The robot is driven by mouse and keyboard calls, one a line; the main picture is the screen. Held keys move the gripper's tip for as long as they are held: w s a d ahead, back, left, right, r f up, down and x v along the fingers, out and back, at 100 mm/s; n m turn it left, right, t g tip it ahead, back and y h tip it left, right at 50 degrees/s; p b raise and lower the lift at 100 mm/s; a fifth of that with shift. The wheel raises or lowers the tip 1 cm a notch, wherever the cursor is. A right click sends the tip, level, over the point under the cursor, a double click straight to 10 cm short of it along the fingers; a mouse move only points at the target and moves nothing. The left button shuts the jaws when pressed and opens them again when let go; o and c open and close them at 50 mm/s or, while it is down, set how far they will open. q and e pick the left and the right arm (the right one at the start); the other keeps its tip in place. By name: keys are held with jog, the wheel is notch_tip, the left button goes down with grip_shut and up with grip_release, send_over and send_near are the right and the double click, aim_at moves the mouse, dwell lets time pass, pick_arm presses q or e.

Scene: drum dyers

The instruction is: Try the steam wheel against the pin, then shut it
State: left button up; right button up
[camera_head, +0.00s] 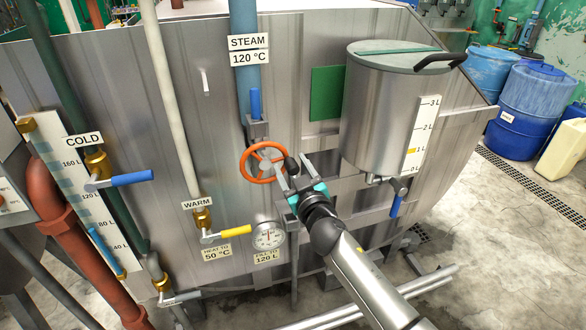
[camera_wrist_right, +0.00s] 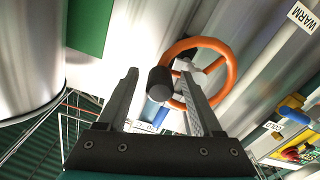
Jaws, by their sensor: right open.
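The orange steam wheel (camera_head: 246,172) is on the front of the metal tank, under the STEAM 120 °C sign (camera_head: 249,50). It also shows in the right wrist view (camera_wrist_right: 229,75). A black knob (camera_wrist_right: 159,83) stands out from the wheel's rim. A blue upright piece (camera_head: 255,103) sits in a grey bracket above the wheel; I cannot tell if this is the pin. My right gripper (camera_head: 294,166) is open at the wheel's right side. In the wrist view its fingertips (camera_wrist_right: 158,72) lie either side of the knob; contact is unclear. My left gripper is out of view.
A lidded steel can (camera_head: 375,115) with a level scale hangs right of the wheel. A round gauge (camera_head: 267,236) and a yellow-handled WARM valve (camera_head: 235,231) are below. A blue-handled COLD valve (camera_head: 131,178) is left. Blue drums (camera_head: 530,105) stand on the floor at right.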

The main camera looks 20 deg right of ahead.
jog(key=shift+s, duration=0.1)
jog(key=s+b, duration=0.1)
jog(key=s, duration=1.4)
jog(key=shift+d, duration=0.3)
